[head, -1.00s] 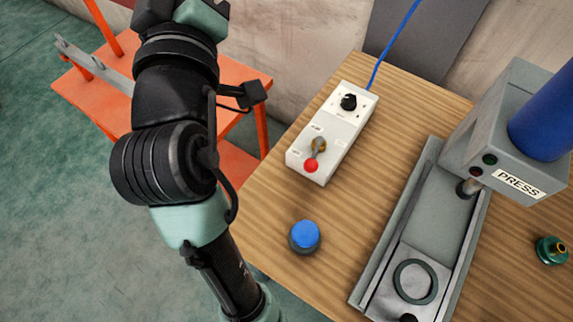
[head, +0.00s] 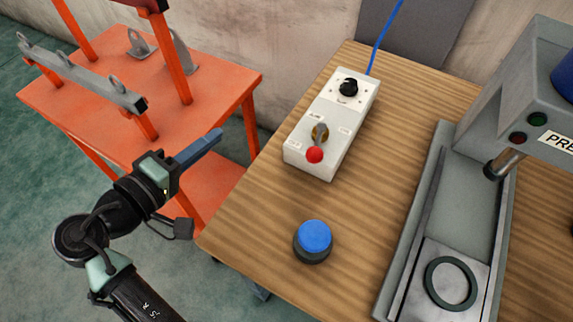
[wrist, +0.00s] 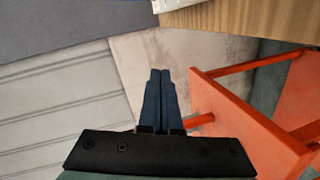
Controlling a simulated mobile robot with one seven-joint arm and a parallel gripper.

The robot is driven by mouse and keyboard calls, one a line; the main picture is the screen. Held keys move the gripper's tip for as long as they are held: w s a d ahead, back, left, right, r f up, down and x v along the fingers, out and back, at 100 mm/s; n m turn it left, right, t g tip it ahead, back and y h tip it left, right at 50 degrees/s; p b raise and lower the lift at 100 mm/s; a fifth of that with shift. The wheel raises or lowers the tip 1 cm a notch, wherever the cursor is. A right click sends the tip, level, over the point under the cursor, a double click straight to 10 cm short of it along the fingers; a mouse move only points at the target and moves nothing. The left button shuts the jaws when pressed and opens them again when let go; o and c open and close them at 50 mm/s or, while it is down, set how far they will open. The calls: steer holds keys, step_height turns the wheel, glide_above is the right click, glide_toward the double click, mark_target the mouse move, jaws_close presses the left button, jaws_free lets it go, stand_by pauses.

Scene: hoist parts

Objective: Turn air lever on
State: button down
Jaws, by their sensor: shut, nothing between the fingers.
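The air lever (head: 318,143) sits on the white control box (head: 311,169) on the wooden table. It has a brass pivot and a red knob at its lower end, and it points toward the near end of the box. Labels sit around it, too small to read surely. My gripper (head: 217,135) is left of the box in the head view, apart from it and beyond the table's left edge. In the wrist view my gripper's blue fingers (wrist: 160,75) are together and empty. A corner of a white box (wrist: 178,4) shows at the top of the wrist view.
A black knob (head: 348,87) is at the box's far end, with a blue hose behind. A blue button (head: 314,237) stands nearer on the wooden table (head: 262,209). A grey press (head: 515,110) is at right. An orange stand (head: 85,95) with grey metal parts is at left.

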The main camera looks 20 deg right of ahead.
steer(key=s+f+h, duration=0.2)
steer(key=s+a+f+n+g+h+b, duration=0.1)
steer(key=s+f, duration=0.1)
steer(key=s, duration=0.1)
steer(key=s+f+g+h+b, duration=0.1)
steer(key=s+f+h, duration=0.1)
steer(key=s, duration=0.1)
steer(key=shift+a+f+h, duration=0.15)
steer(key=shift+f+h, duration=0.15)
steer(key=shift+f, duration=0.05)
steer(key=shift+s, duration=0.2)
glide_toward(318, 141)
steer(key=w, duration=0.1)
steer(key=w+a+p, duration=0.1)
steer(key=shift+w+a+f, duration=0.2)
steer(key=shift+w+f, duration=0.05)
steer(key=shift+w, duration=0.1)
steer(key=d, duration=0.2)
steer(key=s+d, duration=0.1)
steer(key=shift+d+r+p, duration=0.1)
steer(key=shift+r+p, duration=0.25)
steer(key=shift+p, duration=0.05)
steer(key=shift+s+d, duration=0.25)
steer(key=shift+d, duration=0.15)
steer(key=shift+r+n, duration=0.1)
steer(key=shift+n, duration=0.2)
